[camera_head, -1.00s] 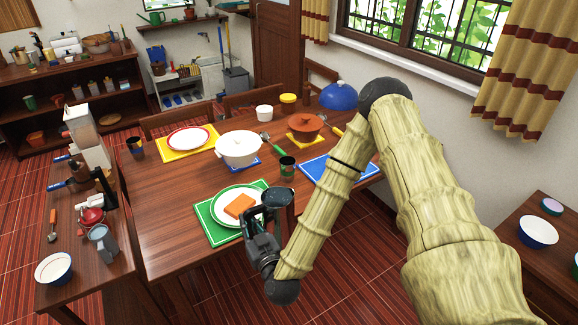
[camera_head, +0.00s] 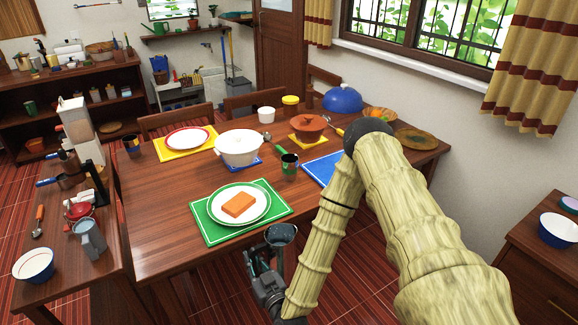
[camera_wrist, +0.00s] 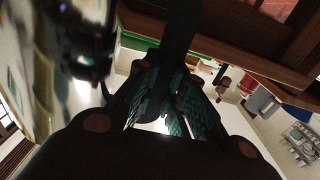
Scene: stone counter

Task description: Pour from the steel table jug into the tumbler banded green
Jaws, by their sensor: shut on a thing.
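My gripper (camera_head: 264,270) is shut on the steel table jug (camera_head: 282,237), at the table's near edge. The jug shows dark grey with its round mouth facing up, and looks roughly upright. I cannot see the contents of either.
A green placemat (camera_head: 275,207) with a plate and an orange block lies between. A white pot (camera_head: 239,149) stands left of the tumbler, a blue placemat (camera_head: 319,171) right of it. Another tumbler (camera_head: 133,146) stands far left. A grey jug (camera_head: 90,240) is on the side counter.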

